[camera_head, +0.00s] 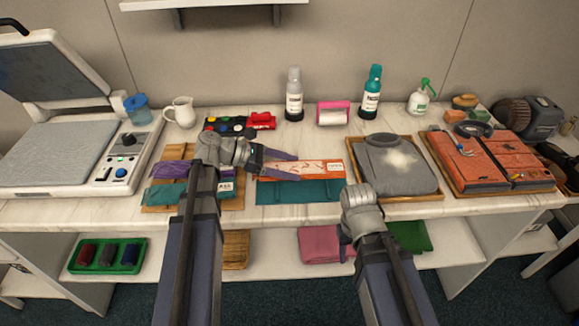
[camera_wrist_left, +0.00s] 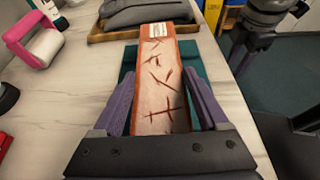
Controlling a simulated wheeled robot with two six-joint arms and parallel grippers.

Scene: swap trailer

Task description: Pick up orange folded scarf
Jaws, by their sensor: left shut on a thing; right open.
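The orange folded scarf (camera_head: 318,167) has a pale panel with reddish line marks and a white label at one end. It lies over a teal folded cloth (camera_head: 300,193) in the middle of the counter. My left gripper (camera_head: 288,165) reaches in from the left and is shut on the scarf. In the left wrist view, the scarf (camera_wrist_left: 162,90) runs between the two purple-grey fingers (camera_wrist_left: 165,105), with the teal cloth (camera_wrist_left: 128,62) showing around it. I cannot tell whether the scarf is clear of the cloth. My right gripper (camera_head: 360,205) is at the counter's front edge, its fingers mostly hidden.
A grey garment (camera_head: 385,165) on a wooden tray lies to the right, with orange folded items (camera_head: 480,160) beyond. Purple and teal cloths (camera_head: 165,193) lie left, beside a heat press (camera_head: 60,155). Bottles (camera_head: 294,95) and a pink-framed roll (camera_head: 333,112) stand behind.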

